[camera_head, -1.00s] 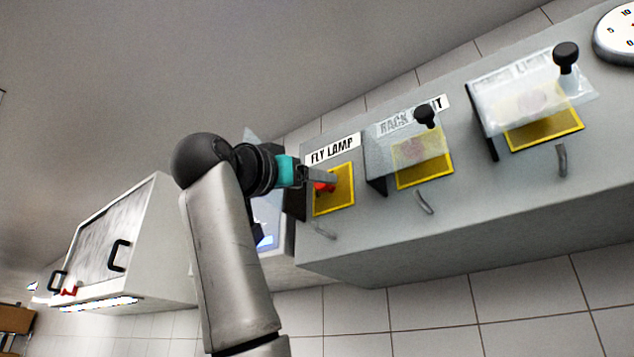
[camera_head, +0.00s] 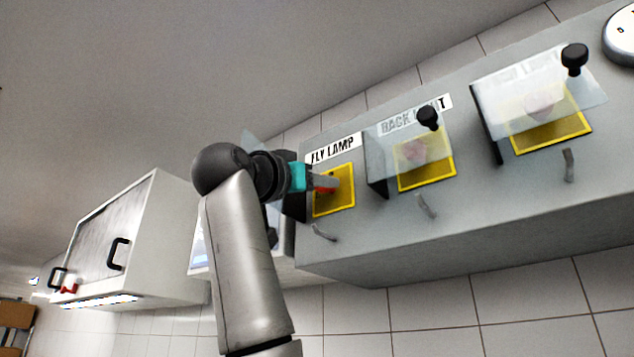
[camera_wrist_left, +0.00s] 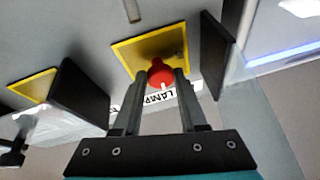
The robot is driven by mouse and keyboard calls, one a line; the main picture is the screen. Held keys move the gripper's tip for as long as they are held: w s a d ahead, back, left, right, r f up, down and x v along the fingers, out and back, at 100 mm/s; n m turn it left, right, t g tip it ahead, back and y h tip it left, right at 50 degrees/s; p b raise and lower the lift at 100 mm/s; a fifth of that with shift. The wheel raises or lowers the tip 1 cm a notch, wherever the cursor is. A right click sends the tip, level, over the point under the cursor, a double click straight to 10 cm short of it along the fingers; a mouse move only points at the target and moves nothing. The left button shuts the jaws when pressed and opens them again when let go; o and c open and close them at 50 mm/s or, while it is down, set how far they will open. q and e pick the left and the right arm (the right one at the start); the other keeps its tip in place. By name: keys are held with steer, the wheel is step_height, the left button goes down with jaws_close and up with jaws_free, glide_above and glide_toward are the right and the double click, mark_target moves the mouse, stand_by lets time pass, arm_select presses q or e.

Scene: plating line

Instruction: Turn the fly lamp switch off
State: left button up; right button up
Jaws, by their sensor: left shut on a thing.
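The fly lamp switch is a red knob on a yellow-bordered plate (camera_head: 345,201) under the FLY LAMP label (camera_head: 335,149). Its red knob (camera_wrist_left: 160,73) shows between my fingers in the left wrist view. My left gripper (camera_head: 328,182) reaches in from the left and is shut on the red knob; the fingers hide much of it in the head view. The clear cover of this switch (camera_head: 250,146) stands open to the left, partly behind my gripper. My right gripper is not in view.
To the right on the grey panel (camera_head: 470,205), a BACK-labelled switch has a clear cover with a black knob (camera_head: 428,117). A third covered switch has another black knob (camera_head: 574,58). A gauge (camera_head: 620,35) sits at the far right. A white cabinet (camera_head: 155,235) hangs at left.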

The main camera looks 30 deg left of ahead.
arm_select(q)
jaws_close()
steer(key=shift+n, duration=0.3)
steer(key=n+g+y, duration=0.1)
steer(key=n+g, duration=0.1)
steer(key=n, duration=0.5)
steer(key=n+g+y, duration=0.2)
steer(key=n, duration=0.4)
steer(key=r+n+g+y, duration=0.1)
steer(key=n+g+y, duration=0.1)
steer(key=n, duration=0.5)
steer(key=shift+d+n, duration=0.3)
steer(key=o, duration=0.7)
jaws_free()
